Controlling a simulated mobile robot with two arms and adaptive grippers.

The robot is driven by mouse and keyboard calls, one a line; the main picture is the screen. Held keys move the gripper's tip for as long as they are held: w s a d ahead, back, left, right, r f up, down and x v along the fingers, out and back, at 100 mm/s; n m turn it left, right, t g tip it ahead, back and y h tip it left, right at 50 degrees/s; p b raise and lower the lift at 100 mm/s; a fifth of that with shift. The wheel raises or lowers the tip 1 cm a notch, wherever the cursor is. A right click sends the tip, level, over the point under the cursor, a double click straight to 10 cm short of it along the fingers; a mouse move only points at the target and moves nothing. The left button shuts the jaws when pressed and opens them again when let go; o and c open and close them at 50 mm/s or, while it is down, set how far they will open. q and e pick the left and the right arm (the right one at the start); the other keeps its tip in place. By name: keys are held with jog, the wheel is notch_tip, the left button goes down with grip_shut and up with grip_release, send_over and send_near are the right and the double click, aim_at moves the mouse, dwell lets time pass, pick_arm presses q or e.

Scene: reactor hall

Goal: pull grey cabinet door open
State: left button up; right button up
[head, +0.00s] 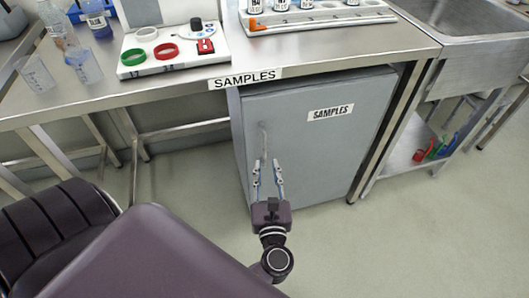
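The grey cabinet (235,165) stands under the steel bench. Its grey door (318,150) carries a SAMPLES label and looks shut. A slim vertical handle (264,140) is on the door's left side. My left gripper (267,166) is in front of the lower left part of the door, with its two fingers apart and pointing up toward the handle. The fingertips show close below the handle in the picture; I cannot tell whether they touch it. Nothing shows between the fingers. My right gripper is not in the view.
The steel bench (180,93) above holds a white tray (135,67) with rings, a rack (320,20) and clear beakers (83,65). A sink (470,25) stands at right, with red and green items (437,148) on its lower shelf. The floor (420,230) before the cabinet is clear at right.

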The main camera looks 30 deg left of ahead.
aim_at(265, 148)
pick_arm(q)
jog(key=x, duration=0.3)
jog(key=r+x, duration=0.1)
jog(key=x, duration=0.2)
jog(key=shift+w+a+r, duration=0.15)
jog(key=shift+w+a, duration=0.05)
jog(key=shift+a, duration=0.1)
jog(key=shift+w+a, duration=0.35)
jog(key=shift+w, duration=0.1)
grip_shut()
